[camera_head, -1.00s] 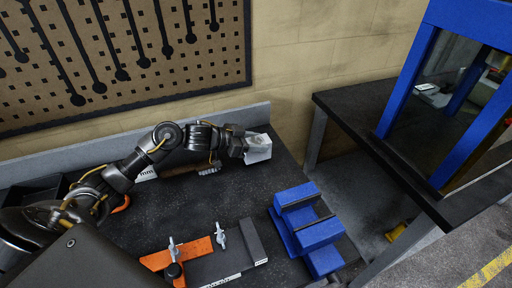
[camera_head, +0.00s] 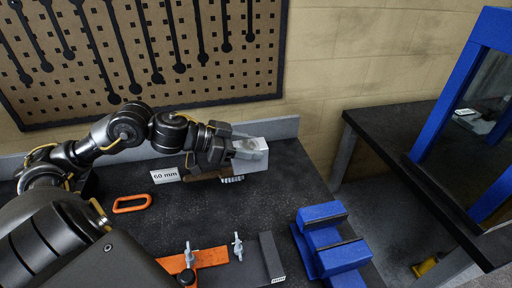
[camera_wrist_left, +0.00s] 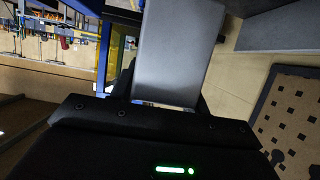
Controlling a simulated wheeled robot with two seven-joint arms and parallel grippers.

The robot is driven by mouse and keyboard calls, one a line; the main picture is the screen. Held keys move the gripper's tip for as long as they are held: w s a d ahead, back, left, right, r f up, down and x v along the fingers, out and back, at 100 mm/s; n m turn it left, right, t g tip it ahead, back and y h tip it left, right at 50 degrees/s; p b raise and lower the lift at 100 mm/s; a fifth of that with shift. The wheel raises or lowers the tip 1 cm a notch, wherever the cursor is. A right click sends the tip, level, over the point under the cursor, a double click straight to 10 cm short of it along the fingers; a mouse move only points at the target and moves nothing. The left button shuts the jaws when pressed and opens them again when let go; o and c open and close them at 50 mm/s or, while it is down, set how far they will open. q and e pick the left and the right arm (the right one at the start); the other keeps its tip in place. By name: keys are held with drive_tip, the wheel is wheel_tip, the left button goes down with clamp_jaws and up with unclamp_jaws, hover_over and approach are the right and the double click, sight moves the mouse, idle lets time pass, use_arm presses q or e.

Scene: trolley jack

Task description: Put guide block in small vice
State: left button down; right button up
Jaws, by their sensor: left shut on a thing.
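The guide block, a pale grey metal block (camera_head: 254,160), is in my left gripper (camera_head: 232,147), above the back of the dark workbench. My left gripper is shut on it. In the left wrist view the block (camera_wrist_left: 178,50) fills the upper middle, between the dark fingers. The small vice, blue with a dark gap between its jaws (camera_head: 322,213), sits on the bench at the right front, apart from the block and lower right of it. My right gripper is out of view.
An orange clamp piece with wing bolts (camera_head: 210,256) and a dark bar (camera_head: 271,257) lie left of the vice. An orange ring (camera_head: 132,203) and a "60 mm" label (camera_head: 165,175) are behind. A blue-framed press (camera_head: 440,90) stands on the right table.

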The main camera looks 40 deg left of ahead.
use_arm(q)
drive_tip(key=shift+s+r, duration=0.15)
drive_tip(key=shift+r, duration=0.05)
drive_tip(key=shift+f, duration=0.1)
